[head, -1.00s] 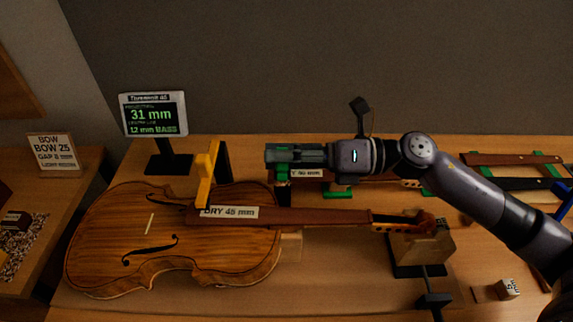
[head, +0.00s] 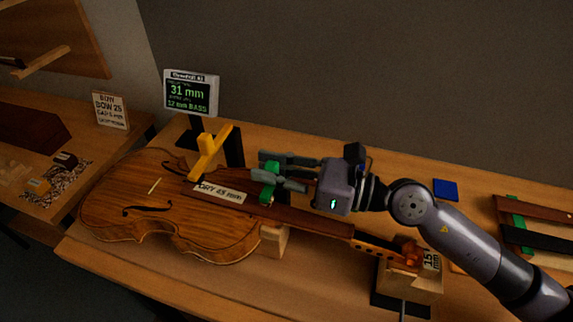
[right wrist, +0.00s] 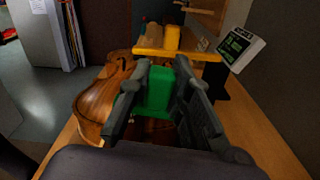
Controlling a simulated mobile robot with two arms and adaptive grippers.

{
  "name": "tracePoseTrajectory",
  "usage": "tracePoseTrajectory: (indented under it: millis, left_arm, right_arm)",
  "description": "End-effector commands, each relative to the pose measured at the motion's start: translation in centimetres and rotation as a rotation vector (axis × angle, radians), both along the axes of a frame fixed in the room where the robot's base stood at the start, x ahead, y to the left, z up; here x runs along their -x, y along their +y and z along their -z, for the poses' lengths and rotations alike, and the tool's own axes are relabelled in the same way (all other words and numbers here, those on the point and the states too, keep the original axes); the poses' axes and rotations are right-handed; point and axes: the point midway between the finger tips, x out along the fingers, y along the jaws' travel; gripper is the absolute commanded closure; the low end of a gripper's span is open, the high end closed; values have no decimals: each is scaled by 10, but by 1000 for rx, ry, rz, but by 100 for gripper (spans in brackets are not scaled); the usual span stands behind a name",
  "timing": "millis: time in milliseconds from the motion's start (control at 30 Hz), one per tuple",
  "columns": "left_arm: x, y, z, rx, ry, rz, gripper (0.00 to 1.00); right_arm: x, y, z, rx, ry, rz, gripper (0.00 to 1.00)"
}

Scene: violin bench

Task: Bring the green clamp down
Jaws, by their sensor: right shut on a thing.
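The green clamp (head: 267,183) is between the fingers of my right gripper (head: 270,170), which is shut on it. In the head view the clamp is at the violin's (head: 210,238) fingerboard, on the neck side of the yellow clamp (head: 209,152). I cannot tell whether it touches the fingerboard. In the right wrist view the green clamp (right wrist: 158,91) fills the gap between the fingers, with the yellow clamp (right wrist: 172,45) just beyond. The fingers hide part of the green clamp. The left gripper is not in view.
A display (head: 191,92) stands behind the violin. A wooden block on a stand (head: 412,278) is under the scroll end. A blue pad (head: 445,189) and a rack of wooden strips (head: 538,212) lie right. The bench front is clear.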

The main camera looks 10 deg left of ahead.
Motion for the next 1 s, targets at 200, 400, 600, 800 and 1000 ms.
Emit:
tracePoseTrajectory:
  millis: [200,400,600,800,1000]
  left_arm:
    - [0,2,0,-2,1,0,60]
    - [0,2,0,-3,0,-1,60]
    - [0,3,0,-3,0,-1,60]
    - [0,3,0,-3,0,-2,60]
    - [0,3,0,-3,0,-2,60]
  right_arm:
    - [1,3,3,8,-10,-2,100]
    - [1,3,3,8,-9,-2,100]
    - [0,3,3,7,-9,-1,73]
    - [0,3,2,5,-10,0,60]
    - [0,3,1,4,-10,0,60]
